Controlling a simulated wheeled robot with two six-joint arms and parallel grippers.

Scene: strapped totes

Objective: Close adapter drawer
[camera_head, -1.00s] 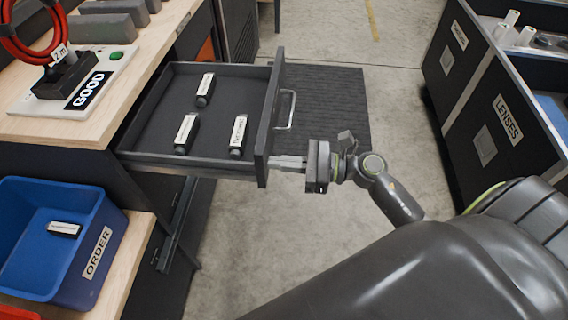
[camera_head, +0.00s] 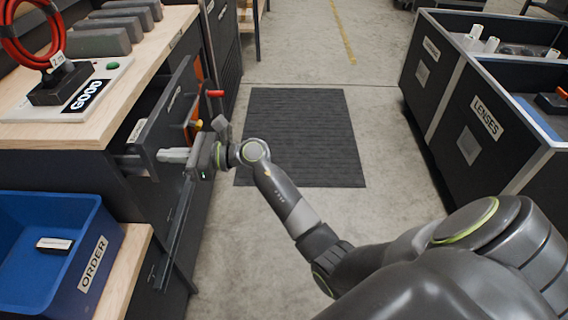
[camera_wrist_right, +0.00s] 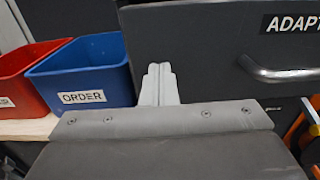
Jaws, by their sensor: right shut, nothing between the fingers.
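The adapter drawer (camera_head: 165,110) is a dark drawer under the wooden bench, now only a little way out. One labelled adapter (camera_head: 138,130) shows inside it; the rest of the inside is hidden by the front and the bench. Its front, with the label "ADAPT..." and a metal handle (camera_wrist_right: 290,72), fills the upper right of the right wrist view. My right gripper (camera_head: 165,156) is shut and empty, its fingertips at the near lower corner of the drawer front. Its shut fingers (camera_wrist_right: 159,85) also show in the wrist view, left of the handle. My left gripper is not in view.
A blue ORDER bin (camera_head: 95,240) holding one labelled item stands at the lower left, with a red bin (camera_wrist_right: 22,75) beside it. The bench top (camera_head: 130,75) carries a GOOD stand. A black mat (camera_head: 300,135) lies on open floor. LENSES totes (camera_head: 470,115) stand at right.

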